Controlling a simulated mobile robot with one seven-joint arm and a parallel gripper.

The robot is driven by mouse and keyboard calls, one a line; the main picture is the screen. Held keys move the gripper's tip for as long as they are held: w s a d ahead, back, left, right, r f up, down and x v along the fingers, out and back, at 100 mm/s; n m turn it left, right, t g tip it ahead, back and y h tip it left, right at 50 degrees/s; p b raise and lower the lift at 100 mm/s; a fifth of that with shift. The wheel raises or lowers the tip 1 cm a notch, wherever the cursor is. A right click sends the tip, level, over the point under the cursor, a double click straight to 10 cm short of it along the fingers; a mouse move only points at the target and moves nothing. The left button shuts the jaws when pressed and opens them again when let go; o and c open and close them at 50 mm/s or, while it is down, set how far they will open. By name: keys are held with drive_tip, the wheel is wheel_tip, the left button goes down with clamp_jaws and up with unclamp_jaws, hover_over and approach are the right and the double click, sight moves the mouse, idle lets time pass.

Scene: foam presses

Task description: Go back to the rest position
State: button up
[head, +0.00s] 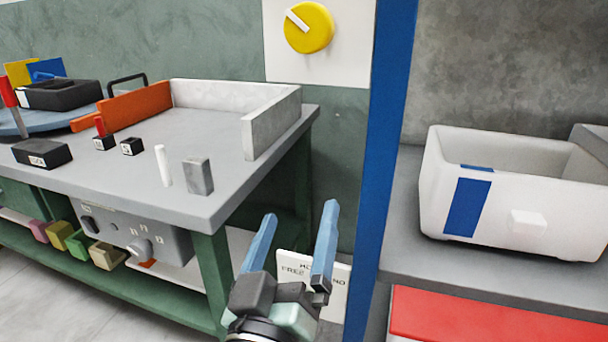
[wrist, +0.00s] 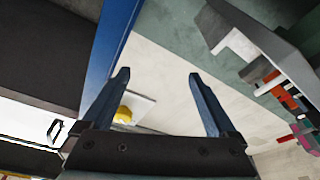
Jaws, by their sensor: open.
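My gripper (head: 296,238) is in the lower middle of the head view, with its two blue fingers spread apart and nothing between them. It is in front of the gap between the grey-topped workbench (head: 225,190) and the blue post (head: 388,130). In the wrist view my gripper (wrist: 160,85) also shows open and empty. It touches nothing that I can see.
A white bin (head: 560,215) with a blue stripe stands on the grey shelf at right. A yellow knob (head: 308,27) is on the wall panel. The bench holds a white cylinder (head: 163,166), a grey block (head: 198,176) and an orange barrier (head: 135,104). A lettered sign stands behind my gripper.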

drive_tip(key=s+d+r+m+t+y+p, duration=0.15)
drive_tip(key=s+r+t, duration=0.3)
drive_tip(key=r, duration=1.05)
drive_tip(key=s+r+m+t+y+p, duration=0.1)
drive_tip(key=s+r+t+y, duration=0.3)
drive_tip(key=r, duration=1)
wheel_tip(320, 180, up, 36)
drive_tip(key=g+h+p, duration=0.1)
drive_tip(key=p, duration=3.5)
drive_tip(key=shift+s+a, duration=0.25)
